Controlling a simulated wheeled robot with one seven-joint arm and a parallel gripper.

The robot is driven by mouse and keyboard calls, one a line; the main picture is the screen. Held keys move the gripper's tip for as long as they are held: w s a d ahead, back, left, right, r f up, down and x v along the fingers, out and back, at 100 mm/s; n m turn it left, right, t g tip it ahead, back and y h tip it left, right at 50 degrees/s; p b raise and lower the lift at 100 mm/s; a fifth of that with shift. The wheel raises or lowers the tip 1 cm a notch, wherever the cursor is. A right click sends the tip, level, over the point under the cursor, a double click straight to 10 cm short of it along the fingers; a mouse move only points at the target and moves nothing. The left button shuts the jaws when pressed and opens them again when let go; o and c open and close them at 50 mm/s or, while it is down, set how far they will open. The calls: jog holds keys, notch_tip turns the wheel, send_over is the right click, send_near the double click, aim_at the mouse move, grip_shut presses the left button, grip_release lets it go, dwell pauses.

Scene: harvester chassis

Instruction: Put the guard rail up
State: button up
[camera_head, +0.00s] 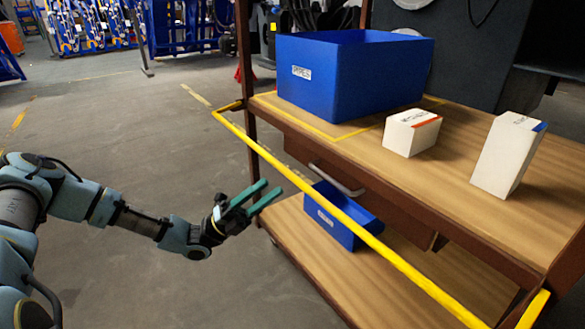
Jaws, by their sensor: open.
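The yellow guard rail (345,221) runs along the front of a wooden workbench (467,155), from its far left corner to its near right corner. Its long bar sits in front of the bench, around or slightly below the worktop's front edge, with short yellow end arms reaching back to the bench frame. My gripper (273,192) is at the picture's middle, with its two teal fingers apart and empty. The fingers point toward the rail and appear just left of it. I cannot tell how far the fingertips are from the bar.
A large blue bin (352,78) and two white boxes (411,132) (507,155) stand on the worktop. Under it are a drawer with a grey handle (337,181) and a small blue bin (343,215) on the lower shelf (300,240). The floor (130,120) left of the bench is clear.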

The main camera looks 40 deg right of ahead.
aim_at(289, 174)
jog(key=x, duration=1)
jog(key=shift+s, duration=0.1)
jog(key=shift+c, duration=0.2)
grip_shut()
dwell(1.0)
